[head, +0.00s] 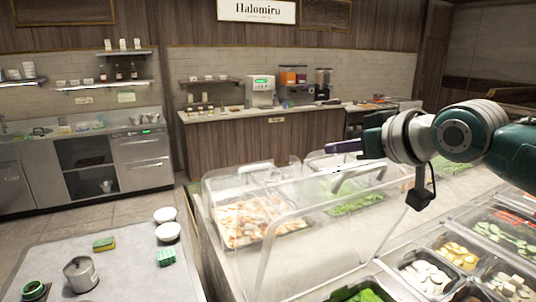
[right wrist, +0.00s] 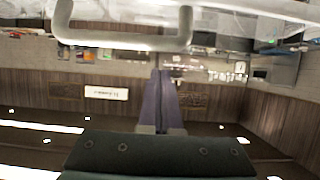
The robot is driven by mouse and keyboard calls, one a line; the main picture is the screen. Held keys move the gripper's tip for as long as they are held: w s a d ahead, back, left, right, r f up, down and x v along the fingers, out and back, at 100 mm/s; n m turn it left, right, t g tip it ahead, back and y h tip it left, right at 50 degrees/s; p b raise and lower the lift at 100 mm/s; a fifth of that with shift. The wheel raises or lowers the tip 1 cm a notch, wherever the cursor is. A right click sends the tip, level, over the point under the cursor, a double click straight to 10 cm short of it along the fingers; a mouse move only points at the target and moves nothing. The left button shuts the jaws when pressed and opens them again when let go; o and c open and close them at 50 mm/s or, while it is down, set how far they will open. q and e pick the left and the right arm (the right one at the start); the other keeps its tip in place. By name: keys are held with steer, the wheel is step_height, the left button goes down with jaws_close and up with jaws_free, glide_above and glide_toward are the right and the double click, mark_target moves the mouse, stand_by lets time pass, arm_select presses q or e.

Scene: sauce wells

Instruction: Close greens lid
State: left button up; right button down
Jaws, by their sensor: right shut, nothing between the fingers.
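My right gripper (head: 345,146) has slim purple fingers, shut with nothing between them, above the food counter. The fingers also show in the right wrist view (right wrist: 158,100). A clear lid (head: 290,240) stands raised and tilted over the near side of the counter. A pale bar handle (head: 358,174) sits at its upper edge, just below and apart from my fingers. A pale handle shows in the right wrist view (right wrist: 125,40), beyond the fingertips. Chopped greens (head: 355,204) lie in a pan behind the clear panel; more greens (head: 367,296) lie in a near pan. My left gripper is out of view.
A second clear lid (head: 222,180) covers a pan of orange-and-white food (head: 250,220) at left. Open pans of cut vegetables fill the right. A side table (head: 125,270) holds bowls, a sponge and a metal pot (head: 81,275).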

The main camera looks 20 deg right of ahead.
mark_target(351, 175)
steer(key=s+p, duration=0.1)
steer(key=s+f+p, duration=0.1)
steer(key=shift+s+p, duration=0.25)
steer(key=shift+p, duration=0.1)
steer(key=shift+s+d+f, duration=0.1)
steer(key=shift+s+f, duration=0.35)
steer(key=shift+f, duration=0.1)
